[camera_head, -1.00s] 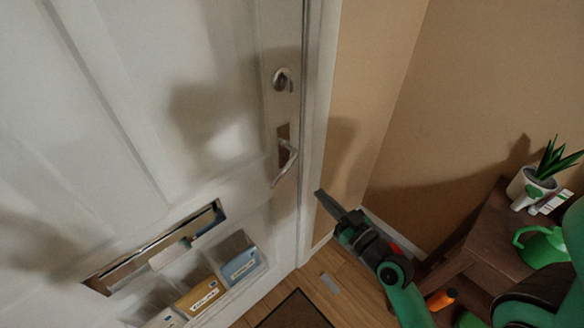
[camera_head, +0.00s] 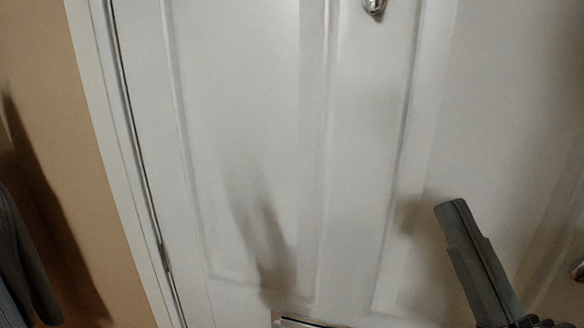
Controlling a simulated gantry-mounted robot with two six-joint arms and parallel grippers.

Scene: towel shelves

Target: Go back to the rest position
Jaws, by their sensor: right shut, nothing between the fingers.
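My right gripper (camera_head: 453,210) shows at the lower right, in front of the white door (camera_head: 250,110). Its dark grey fingers are shut together and empty, pointing up and slightly left. It looks apart from the door, with a soft shadow beside it. The rest of my right arm is cut off by the bottom edge. My left gripper is not in view.
A metal fitting (camera_head: 375,5) is at the top edge and part of a metal slot (camera_head: 300,322) at the bottom. A bit of metal (camera_head: 578,271) shows at the right edge. A dark grey garment (camera_head: 22,255) hangs at the left by the tan wall (camera_head: 50,120).

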